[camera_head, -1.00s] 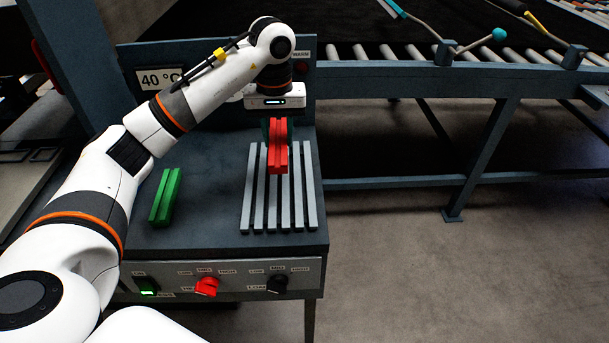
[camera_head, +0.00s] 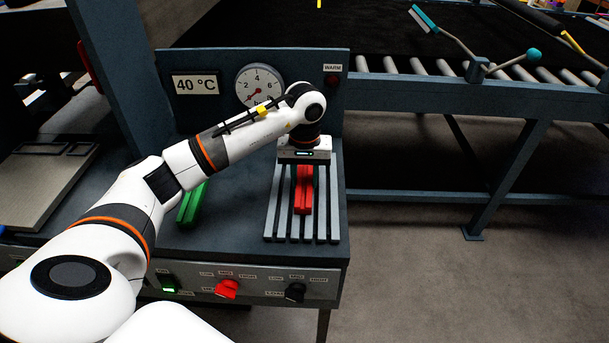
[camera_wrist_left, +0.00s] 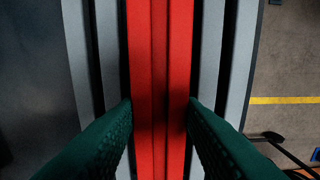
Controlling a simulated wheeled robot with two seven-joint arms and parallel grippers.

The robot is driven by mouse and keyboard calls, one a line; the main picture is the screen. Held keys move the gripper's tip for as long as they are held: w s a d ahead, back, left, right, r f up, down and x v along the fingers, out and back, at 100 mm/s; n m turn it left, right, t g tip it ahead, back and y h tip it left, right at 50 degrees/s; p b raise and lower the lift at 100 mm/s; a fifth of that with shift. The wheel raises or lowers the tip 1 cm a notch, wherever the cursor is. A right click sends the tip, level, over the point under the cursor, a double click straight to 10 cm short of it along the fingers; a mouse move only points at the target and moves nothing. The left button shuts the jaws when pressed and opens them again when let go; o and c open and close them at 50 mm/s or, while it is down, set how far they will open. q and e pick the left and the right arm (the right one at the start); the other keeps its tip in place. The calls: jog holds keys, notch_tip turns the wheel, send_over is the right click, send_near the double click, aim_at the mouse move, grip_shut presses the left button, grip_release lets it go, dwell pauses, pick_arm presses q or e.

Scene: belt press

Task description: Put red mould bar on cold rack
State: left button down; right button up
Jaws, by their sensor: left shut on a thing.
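The red mould bar (camera_head: 303,189) is at the grey slatted rack (camera_head: 328,222) on the bench, lined up along its slats. It also shows in the left wrist view (camera_wrist_left: 160,60), with grey slats (camera_wrist_left: 215,60) on both sides. My left gripper (camera_head: 304,168) is over the bar and shut on it; its dark green fingers (camera_wrist_left: 160,118) grip the bar from both sides. Whether the bar's underside touches the slats is hidden. A green mould bar (camera_head: 192,205) lies on the bench to the left, partly behind my arm. My right gripper is not in view.
The bench front has a red knob (camera_head: 227,289), a black knob (camera_head: 295,292) and a lit green switch (camera_head: 169,284). A gauge (camera_head: 259,86) and a 40 °C sign (camera_head: 195,84) stand behind. A roller conveyor (camera_head: 440,95) runs along the right.

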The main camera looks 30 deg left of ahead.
pick_arm(q)
jog(key=c, duration=1)
grip_release()
jog(key=shift+f, duration=0.1)
jog(key=shift+o, duration=0.2)
jog(key=shift+r, duration=0.2)
notch_tip(320, 180, up, 7)
jog(key=shift+b, duration=1.05)
notch_tip(320, 180, up, 5)
send_over(305, 182)
jog(key=shift+s, duration=0.1)
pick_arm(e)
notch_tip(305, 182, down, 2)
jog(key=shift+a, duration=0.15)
